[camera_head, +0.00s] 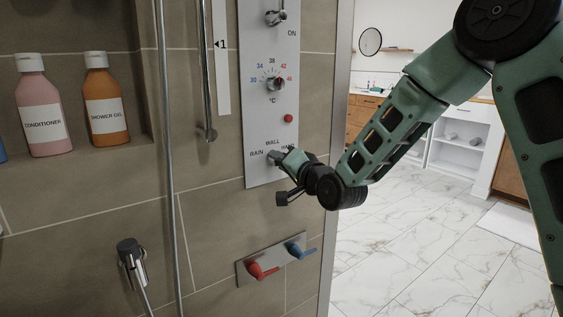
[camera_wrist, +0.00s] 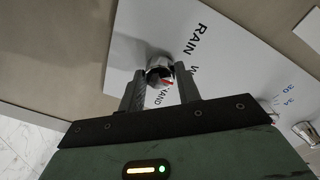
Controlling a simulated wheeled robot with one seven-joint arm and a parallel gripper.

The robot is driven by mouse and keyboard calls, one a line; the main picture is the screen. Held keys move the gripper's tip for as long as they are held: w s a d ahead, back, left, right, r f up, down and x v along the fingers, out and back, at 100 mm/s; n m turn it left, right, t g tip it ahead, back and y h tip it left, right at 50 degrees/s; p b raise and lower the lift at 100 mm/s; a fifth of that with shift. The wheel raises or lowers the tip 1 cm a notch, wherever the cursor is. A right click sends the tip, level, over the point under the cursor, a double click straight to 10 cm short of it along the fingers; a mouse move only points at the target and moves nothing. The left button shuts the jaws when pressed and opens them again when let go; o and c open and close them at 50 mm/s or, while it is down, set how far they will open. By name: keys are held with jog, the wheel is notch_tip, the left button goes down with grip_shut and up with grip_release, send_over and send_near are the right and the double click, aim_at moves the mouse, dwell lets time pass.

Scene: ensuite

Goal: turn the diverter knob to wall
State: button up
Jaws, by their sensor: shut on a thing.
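The diverter knob (camera_wrist: 159,66) is a small chrome knob with a red mark, low on a pale control panel (camera_head: 262,120). Around it are the labels RAIN, WALL and HAND. In the wrist view the red mark is on the side toward the HAND label and the partly hidden WALL label; its exact setting is hard to tell. My gripper (camera_wrist: 160,75) has a finger on each side of the knob and is shut on it. In the head view my gripper (camera_head: 280,158) is at the panel's lower end and hides most of the knob.
Above on the panel are a temperature dial (camera_head: 275,84), a red button (camera_head: 288,118) and an upper chrome knob (camera_head: 275,17). Below is a plate with a red lever (camera_head: 262,270) and a blue lever (camera_head: 299,249). A vertical rail (camera_head: 207,70) stands left of the panel.

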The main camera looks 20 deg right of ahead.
jog(key=shift+m, duration=0.3)
jog(key=o, duration=1)
jog(key=shift+b+v, duration=5.85)
jog(key=shift+v, duration=2.9)
jog(key=shift+f, duration=0.1)
